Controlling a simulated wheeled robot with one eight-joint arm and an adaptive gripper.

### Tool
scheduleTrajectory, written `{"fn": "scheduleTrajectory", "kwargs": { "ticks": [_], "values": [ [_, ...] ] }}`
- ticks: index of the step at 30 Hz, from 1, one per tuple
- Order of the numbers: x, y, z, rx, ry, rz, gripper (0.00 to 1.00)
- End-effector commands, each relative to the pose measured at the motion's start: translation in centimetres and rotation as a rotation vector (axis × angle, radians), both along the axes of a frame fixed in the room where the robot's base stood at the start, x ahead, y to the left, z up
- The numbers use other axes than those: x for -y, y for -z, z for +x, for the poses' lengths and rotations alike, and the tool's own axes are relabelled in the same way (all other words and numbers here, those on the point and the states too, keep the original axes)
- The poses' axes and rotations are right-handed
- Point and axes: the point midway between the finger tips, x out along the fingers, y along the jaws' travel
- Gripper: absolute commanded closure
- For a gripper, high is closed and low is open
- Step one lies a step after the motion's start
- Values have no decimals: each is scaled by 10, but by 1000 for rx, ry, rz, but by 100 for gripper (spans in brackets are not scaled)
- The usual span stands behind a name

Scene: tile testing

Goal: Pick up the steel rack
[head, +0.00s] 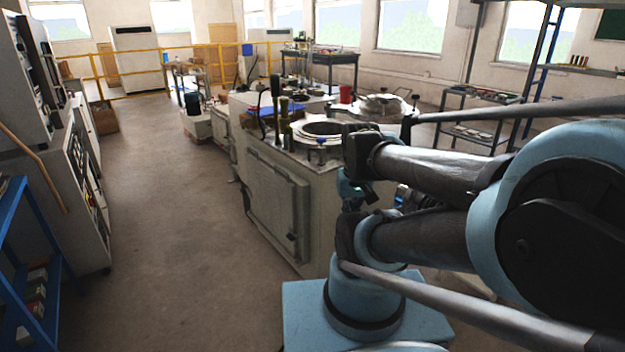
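I cannot make out with certainty which thing is the steel rack. No small rack stands out clearly on the grey machine's top (335,160), where the items are small and partly hidden by my arm. A large dark metal shelf unit (480,138) with things on its shelves stands at the back right. My arm is folded across the right of the head view. Its wrist end hangs near the front right corner of the grey machine. My gripper's fingers are not distinguishable there, and nothing can be seen held.
A blue shelf frame (42,262) and grey cabinets (85,200) line the left side. The concrete floor (165,230) between them and the machine is clear. A yellow railing (140,95) runs across the back. A red container (346,94) stands beyond the machine.

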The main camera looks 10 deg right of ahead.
Motion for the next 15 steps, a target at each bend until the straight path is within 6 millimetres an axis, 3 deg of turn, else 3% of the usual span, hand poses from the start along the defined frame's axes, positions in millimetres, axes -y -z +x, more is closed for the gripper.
{"fn": "scheduleTrajectory", "kwargs": {
  "ticks": [13, 14, 15],
  "values": [
    [0, 0, 0, 0, 0, 0, 100],
    [0, 0, 0, 0, 0, 0, 98],
    [0, 0, 0, 0, 0, 0, 89]
  ]
}}
